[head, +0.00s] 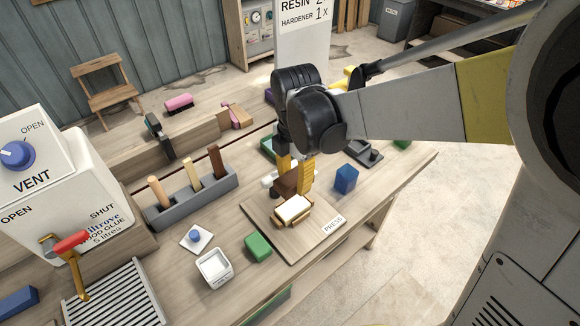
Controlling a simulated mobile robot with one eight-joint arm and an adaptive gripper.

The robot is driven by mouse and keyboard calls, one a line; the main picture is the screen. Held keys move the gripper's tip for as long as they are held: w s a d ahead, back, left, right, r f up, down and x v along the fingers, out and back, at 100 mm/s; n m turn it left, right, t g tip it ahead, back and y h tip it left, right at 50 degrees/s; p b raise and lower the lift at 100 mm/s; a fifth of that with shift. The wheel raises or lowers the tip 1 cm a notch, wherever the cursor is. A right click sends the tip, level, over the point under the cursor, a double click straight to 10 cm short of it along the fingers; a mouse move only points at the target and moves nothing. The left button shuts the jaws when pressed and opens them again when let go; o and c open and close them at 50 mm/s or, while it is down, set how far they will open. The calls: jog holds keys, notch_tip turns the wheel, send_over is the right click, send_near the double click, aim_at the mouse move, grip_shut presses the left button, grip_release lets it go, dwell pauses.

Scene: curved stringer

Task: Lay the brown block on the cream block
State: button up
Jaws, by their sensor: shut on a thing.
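My gripper (293,181) hangs over the board marked PRESS, its yellow fingers pointing down. It is shut on the brown block (287,184), which is partly hidden by the fingers. The cream block (294,207) lies on the board (306,243), with tan pieces along its sides. The brown block shows just behind and above the cream block in the picture. I cannot tell from this one view whether the two touch.
A green block (258,246) and a white cup (214,268) stand left of the board. A blue block (346,179) stands to its right. A grey rack (192,205) with upright sticks stands at the left. The bench's right edge is near.

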aim_at(293, 207)
jog(key=shift+w+a+f+b, duration=0.1)
jog(key=shift+w+f+b, duration=0.05)
jog(key=shift+f+b, duration=0.25)
jog(key=shift+w+a+f+b, duration=0.1)
jog(key=shift+f+b, duration=0.15)
jog(key=shift+f, duration=0.25)
notch_tip(293, 207, down, 8)
jog(key=b, duration=0.5)
jog(key=shift+d+r+b, duration=0.1)
jog(key=shift+r+b, duration=0.15)
jog(key=shift+b, duration=0.1)
jog(key=shift+f, duration=0.35)
jog(key=o, duration=1.8)
jog(key=shift+r, duration=0.15)
notch_tip(293, 207, up, 8)
jog(key=p, duration=0.6)
